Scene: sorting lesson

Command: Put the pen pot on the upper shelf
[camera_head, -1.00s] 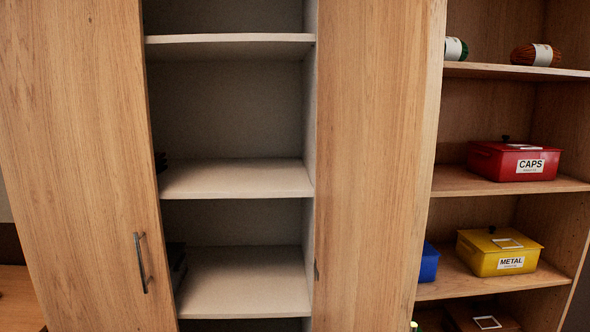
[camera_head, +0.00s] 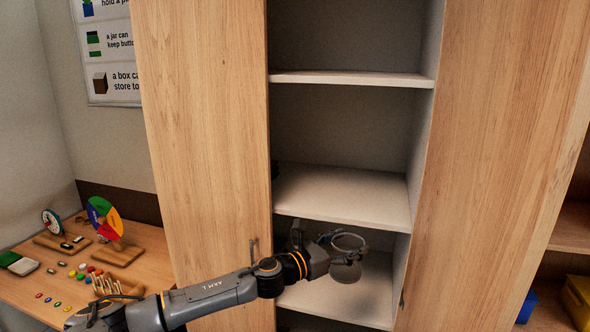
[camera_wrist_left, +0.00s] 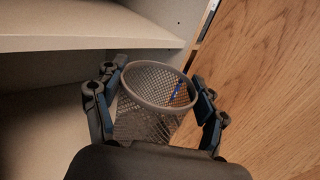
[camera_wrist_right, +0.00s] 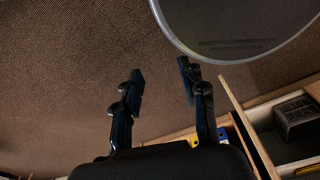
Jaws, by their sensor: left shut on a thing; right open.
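The pen pot (camera_head: 346,270) is a grey mesh cup, its round rim facing up. My left gripper (camera_head: 343,256) is shut around its sides; in the left wrist view the pot (camera_wrist_left: 150,118) sits between both fingers. A blue streak shows at its mesh; I cannot tell whether it is inside. In the head view the pot overlaps the cabinet opening, below the front edge of the middle board (camera_head: 340,190) and in front of the lower board (camera_head: 335,305). A higher board (camera_head: 350,78) is bare where visible. My right gripper (camera_wrist_right: 162,76) is open and empty.
Wooden doors flank the opening, the left door (camera_head: 205,130) and the right door (camera_head: 495,130). A table (camera_head: 30,290) with colourful sorting items stands at the left. The middle board's visible top is mostly clear.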

